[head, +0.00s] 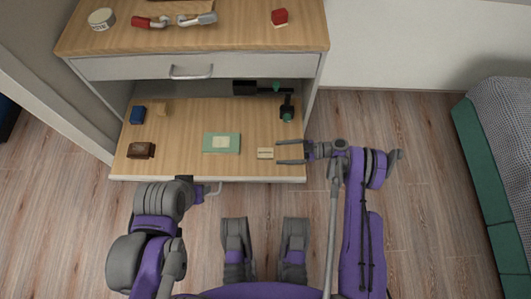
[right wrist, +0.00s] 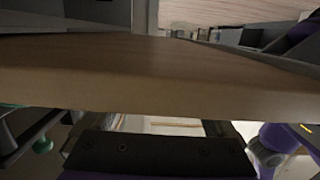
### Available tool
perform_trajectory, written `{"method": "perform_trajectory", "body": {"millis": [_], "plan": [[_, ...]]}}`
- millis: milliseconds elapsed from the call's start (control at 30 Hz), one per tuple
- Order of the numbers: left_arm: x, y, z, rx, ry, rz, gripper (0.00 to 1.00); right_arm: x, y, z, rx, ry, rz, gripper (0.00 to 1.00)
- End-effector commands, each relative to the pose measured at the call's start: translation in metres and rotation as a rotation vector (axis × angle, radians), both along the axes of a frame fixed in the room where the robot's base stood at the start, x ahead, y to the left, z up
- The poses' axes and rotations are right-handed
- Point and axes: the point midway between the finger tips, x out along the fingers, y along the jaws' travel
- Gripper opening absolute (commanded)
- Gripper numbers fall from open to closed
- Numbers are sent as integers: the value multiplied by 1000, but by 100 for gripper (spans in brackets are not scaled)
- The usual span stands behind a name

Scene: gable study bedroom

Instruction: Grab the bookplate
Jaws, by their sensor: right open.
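A small cream card with a faint dark line, which looks like the bookplate (head: 265,154), lies flat near the front right of the lower wooden shelf. My right gripper (head: 279,152) comes in from the right. It is open and empty, its two fingers pointing left, with the tips just right of the card. In the head view the card appears apart from the fingers. I cannot make out the card in the right wrist view. My left gripper (head: 211,189) is at the shelf's front edge, and I cannot tell its jaw state.
The lower shelf (head: 185,170) also holds a green card with a cream centre (head: 221,143), a brown box (head: 141,150), a blue block (head: 137,115) and a dark stand (head: 287,108). A drawer (head: 230,67) and upper top overhang its back. A wooden edge (right wrist: 150,75) crosses the right wrist view.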

Motion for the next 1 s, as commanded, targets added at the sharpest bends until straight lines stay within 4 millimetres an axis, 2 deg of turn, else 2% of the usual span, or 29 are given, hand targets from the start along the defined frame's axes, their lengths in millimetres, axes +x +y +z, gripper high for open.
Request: {"method": "perform_trajectory", "body": {"millis": [300, 567, 1000], "plan": [[2, 0, -9, 0, -1, 0, 50, 0, 44, -3, 0, 0, 3, 91], [2, 0, -9, 0, -1, 0, 50, 0, 48, -3, -1, 1, 0, 91], [2, 0, -9, 0, -1, 0, 50, 0, 48, -3, -1, 1, 0, 14]]}}
